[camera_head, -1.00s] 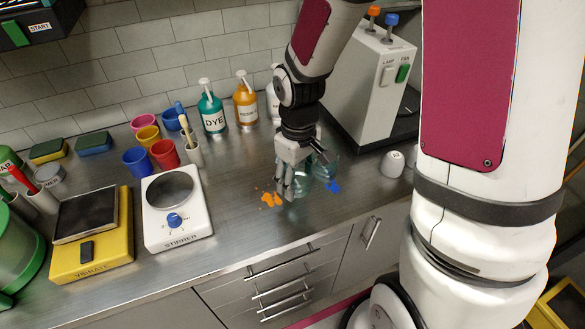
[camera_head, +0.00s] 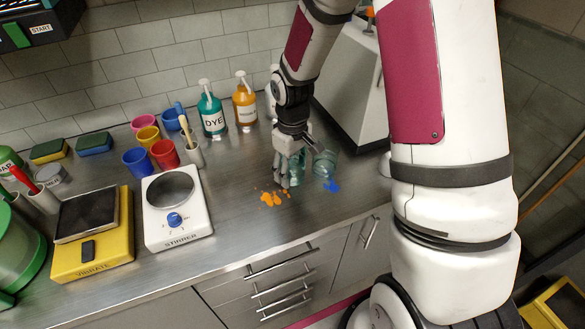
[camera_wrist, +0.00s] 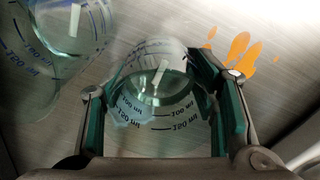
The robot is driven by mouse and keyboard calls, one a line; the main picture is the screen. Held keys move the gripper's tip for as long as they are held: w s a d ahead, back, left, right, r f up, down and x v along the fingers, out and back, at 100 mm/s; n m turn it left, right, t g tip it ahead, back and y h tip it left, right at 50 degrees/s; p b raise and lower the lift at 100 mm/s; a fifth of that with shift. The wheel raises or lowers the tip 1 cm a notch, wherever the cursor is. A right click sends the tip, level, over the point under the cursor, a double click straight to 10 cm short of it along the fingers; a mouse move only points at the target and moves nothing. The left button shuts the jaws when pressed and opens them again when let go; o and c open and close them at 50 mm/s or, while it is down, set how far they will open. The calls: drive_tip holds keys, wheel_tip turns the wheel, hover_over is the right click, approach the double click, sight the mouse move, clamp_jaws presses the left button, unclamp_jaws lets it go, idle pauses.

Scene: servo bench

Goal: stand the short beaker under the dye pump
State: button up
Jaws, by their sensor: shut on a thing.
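My gripper (camera_head: 287,174) is shut on a clear glass beaker (camera_wrist: 158,98), one finger on each side of it, just above or on the steel bench. In the head view this beaker is mostly hidden behind my fingers. A second clear beaker (camera_head: 325,163) stands close to its right; it also shows at the upper left of the wrist view (camera_wrist: 62,40). I cannot tell surely which is shorter. The dye pump (camera_head: 211,112), a teal bottle labelled DYE with a white pump head, stands near the back wall, left of my gripper.
An orange pump bottle (camera_head: 245,104) stands right of the dye pump. Coloured cups (camera_head: 165,153) and a holder with a brush (camera_head: 193,155) are to its left. A stirrer (camera_head: 176,210) is in front. Orange (camera_head: 271,198) and blue spots mark the bench. Bench between is clear.

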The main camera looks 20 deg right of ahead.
drive_tip(key=shift+f, duration=0.15)
drive_tip(key=o, duration=1.2)
